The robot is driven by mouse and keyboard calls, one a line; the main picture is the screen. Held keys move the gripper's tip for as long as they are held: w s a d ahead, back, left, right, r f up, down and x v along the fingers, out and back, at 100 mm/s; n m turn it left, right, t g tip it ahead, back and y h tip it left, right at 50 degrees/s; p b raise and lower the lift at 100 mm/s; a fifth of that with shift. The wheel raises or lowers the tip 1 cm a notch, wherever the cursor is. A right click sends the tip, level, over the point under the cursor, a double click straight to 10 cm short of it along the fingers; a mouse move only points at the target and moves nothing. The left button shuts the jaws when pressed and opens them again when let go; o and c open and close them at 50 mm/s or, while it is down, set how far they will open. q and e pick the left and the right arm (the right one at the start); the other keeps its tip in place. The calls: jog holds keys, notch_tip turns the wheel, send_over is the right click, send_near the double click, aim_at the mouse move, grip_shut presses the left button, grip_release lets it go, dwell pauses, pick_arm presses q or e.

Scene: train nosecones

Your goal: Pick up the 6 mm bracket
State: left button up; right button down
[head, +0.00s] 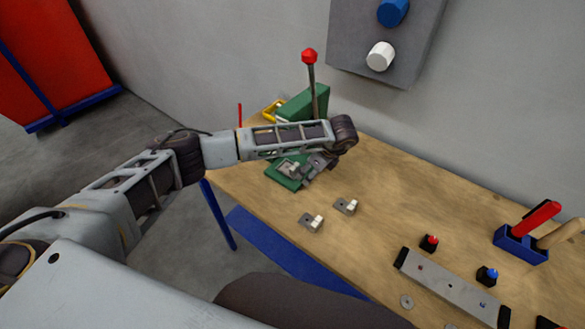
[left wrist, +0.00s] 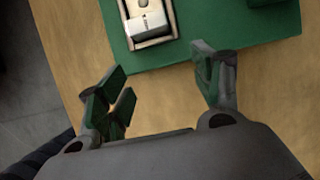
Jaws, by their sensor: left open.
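Two small metal brackets with pale blocks, a nearer bracket (head: 312,222) and a farther bracket (head: 346,206), lie apart on the wooden table. A third metal piece sits on the green base (head: 283,181) of a lever machine; in the left wrist view this metal piece (left wrist: 150,16) lies in a framed recess on the green plate (left wrist: 190,52). I cannot read which is the 6 mm one. My left gripper (head: 312,172) is over the green base's right side. In the left wrist view the left gripper (left wrist: 158,80) is open and empty, short of the recess. My right gripper is not in view.
The green machine's lever with a red knob (head: 309,56) rises behind my left arm. Right on the table (head: 400,190) are a long metal bar (head: 452,287), red and blue buttons, and a blue holder (head: 520,245) with handled tools.

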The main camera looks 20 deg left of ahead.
aim_at(297, 167)
pick_arm(q)
jog(key=shift+a, duration=0.1)
jog(key=a, duration=0.2)
jog(key=w+a+p, duration=0.1)
jog(key=a, duration=0.1)
jog(key=shift+w+p, duration=0.2)
jog(key=shift+p, duration=0.1)
jog(key=shift+a, duration=0.3)
jog(key=shift+w+a+f+p, duration=0.15)
jog(key=shift+f+p, duration=0.2)
jog(key=shift+f, duration=0.25)
jog(key=c, duration=1.2)
jog(key=shift+r, duration=0.2)
